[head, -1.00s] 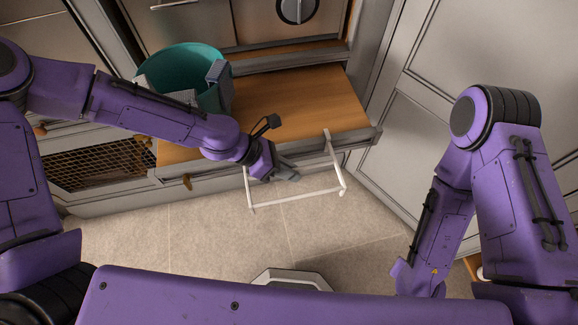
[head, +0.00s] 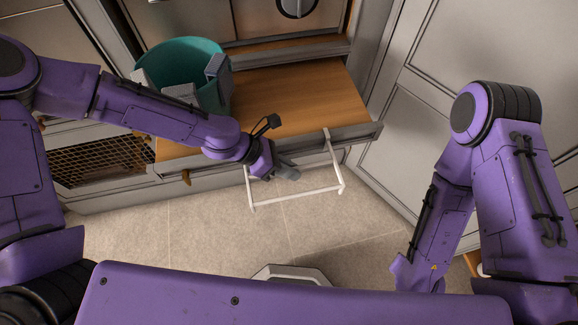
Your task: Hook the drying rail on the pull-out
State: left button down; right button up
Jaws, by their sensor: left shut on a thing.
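The drying rail (head: 298,198) is a thin white frame at the front of the pull-out (head: 290,98), a wooden board with a grey front edge. Its right arm reaches up to the front edge near the right end, and its lower bar hangs in front, above the floor. I cannot tell whether its ends are hooked over the edge. My left gripper (head: 287,173) is shut on the rail at its upper part, just in front of the edge; the grip itself is mostly hidden. My right gripper is not in view; only my right arm shows.
A teal bucket (head: 180,58) with grey blocks at its rim stands on the left of the pull-out, behind my left arm. A mesh-fronted compartment (head: 95,165) is at left. White cabinet doors (head: 440,100) stand at right. The tiled floor (head: 190,235) in front is clear.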

pick_arm(q)
jog(key=shift+f, duration=0.1)
jog(key=c, duration=1)
grip_release()
jog(key=shift+c, duration=0.2)
jog(key=p+v, duration=0.2)
jog(key=v, duration=0.8)
jog(key=shift+r, duration=0.25)
jog(key=shift+a, duration=0.2)
jog(key=shift+s, duration=0.1)
